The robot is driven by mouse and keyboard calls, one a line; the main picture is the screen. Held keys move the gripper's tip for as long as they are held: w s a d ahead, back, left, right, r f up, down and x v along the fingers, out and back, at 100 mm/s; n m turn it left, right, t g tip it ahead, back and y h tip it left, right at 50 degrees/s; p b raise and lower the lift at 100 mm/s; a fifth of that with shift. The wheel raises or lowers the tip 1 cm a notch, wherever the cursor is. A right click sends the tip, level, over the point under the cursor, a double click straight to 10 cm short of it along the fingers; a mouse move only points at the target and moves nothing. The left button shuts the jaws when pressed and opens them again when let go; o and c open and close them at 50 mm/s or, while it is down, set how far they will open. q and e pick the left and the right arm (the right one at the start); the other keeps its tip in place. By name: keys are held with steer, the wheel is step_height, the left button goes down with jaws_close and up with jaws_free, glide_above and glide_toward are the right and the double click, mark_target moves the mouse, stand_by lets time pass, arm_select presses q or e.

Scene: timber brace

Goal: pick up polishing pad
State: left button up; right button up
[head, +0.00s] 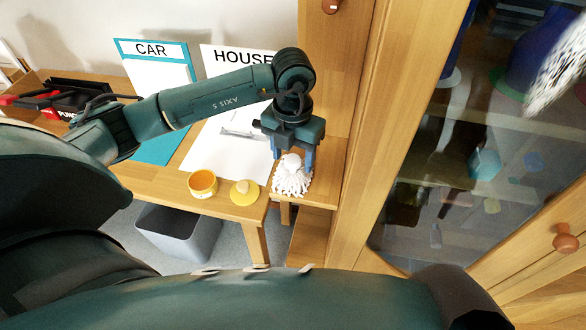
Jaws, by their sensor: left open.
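My right gripper is not in view.
CAR (160,150) and HOUSE (200,150) boards lie behind. A glass-door cabinet (385,150) rises close at right. A grey bin (180,236) stands below.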

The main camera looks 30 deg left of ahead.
arm_select(q)
step_height(320, 180, down, 2)
steer(key=shift+f, duration=0.1)
steer(key=c, duration=1.1)
